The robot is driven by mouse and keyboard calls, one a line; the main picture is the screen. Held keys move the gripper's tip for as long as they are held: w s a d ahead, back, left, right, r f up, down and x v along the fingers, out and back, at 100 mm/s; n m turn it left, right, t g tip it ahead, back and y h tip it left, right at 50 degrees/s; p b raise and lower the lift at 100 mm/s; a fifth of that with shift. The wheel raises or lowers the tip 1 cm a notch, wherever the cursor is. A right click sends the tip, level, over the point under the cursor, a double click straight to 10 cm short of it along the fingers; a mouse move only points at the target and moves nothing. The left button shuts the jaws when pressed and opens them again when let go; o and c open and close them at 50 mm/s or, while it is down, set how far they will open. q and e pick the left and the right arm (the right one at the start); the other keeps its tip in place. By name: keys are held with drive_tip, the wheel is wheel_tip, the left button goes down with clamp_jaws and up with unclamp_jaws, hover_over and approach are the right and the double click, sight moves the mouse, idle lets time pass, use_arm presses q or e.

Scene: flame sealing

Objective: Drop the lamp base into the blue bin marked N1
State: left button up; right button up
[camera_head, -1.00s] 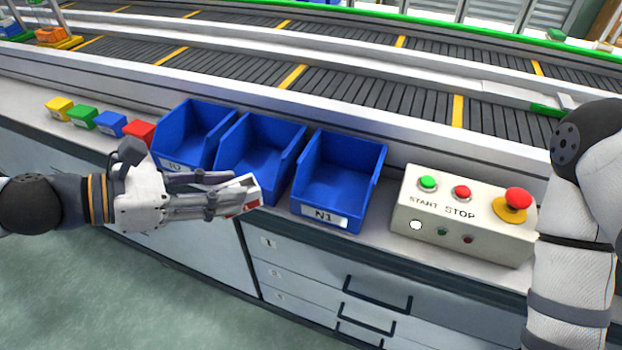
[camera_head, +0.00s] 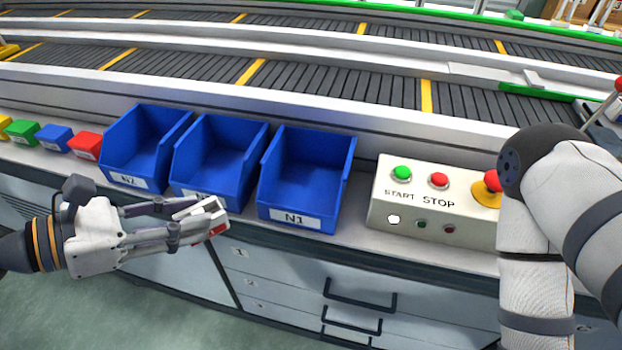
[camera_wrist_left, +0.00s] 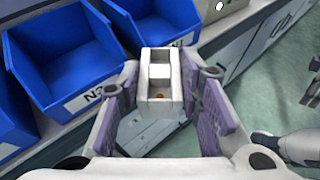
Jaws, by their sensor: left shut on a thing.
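The lamp base is a small white block with a red patch (camera_head: 216,230), held at the fingertips of my left gripper (camera_head: 185,220). In the left wrist view the white lamp base (camera_wrist_left: 160,88) sits between the purple finger pads, its hollow top showing. The blue bin marked N1 (camera_head: 297,190) stands on the bench, right of the gripper and a little farther back, its inside looking empty. The lamp base is in front of the middle blue bin's lower edge, outside the bins. My right arm shows at the right, but its gripper is out of view.
Two more blue bins, the middle one (camera_head: 213,165) and one marked N2 (camera_head: 140,150), stand left of N1. A control box (camera_head: 385,205) with START and STOP buttons stands to its right. Small coloured bins line the far left. A conveyor (camera_head: 310,90) runs behind.

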use_arm(q)
drive_tip(key=shift+w+r, duration=0.1)
drive_tip(key=shift+w, duration=0.15)
drive_tip(key=w+d+r+p, duration=0.2)
drive_tip(key=w+d+r, duration=0.6)
drive_tip(key=w+d, duration=0.5)
wheel_tip(320, 180, down, 6)
drive_tip(key=b, duration=0.2)
drive_tip(key=shift+s+d+f, duration=0.15)
drive_tip(key=shift+s+d, duration=0.05)
drive_tip(key=shift+d, duration=0.05)
use_arm(e)
drive_tip(key=shift+s+f, duration=0.25)
use_arm(q)
drive_tip(key=o, duration=1.2)
drive_tip(key=shift+o, duration=0.2)
